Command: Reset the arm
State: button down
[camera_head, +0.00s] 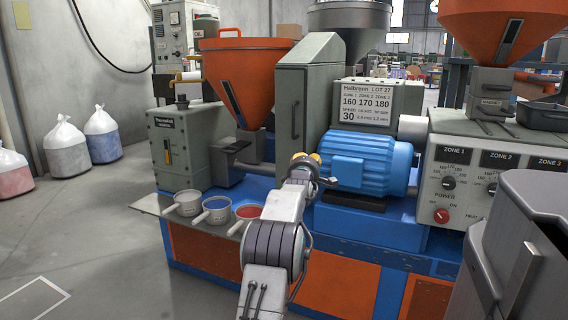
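My arm (276,230) reaches up and away from the bottom centre, in front of a machine with a blue motor (370,165). My gripper (318,172) is at the far end of the arm, just left of the motor. It is small and partly hidden by my own wrist, so its fingers cannot be made out clearly. I cannot tell whether it touches anything or holds anything.
A control panel (490,185) is at right. Open floor (95,240) lies left.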

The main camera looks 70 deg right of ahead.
jog(key=shift+s+a, duration=0.2)
jog(key=shift+a, duration=0.1)
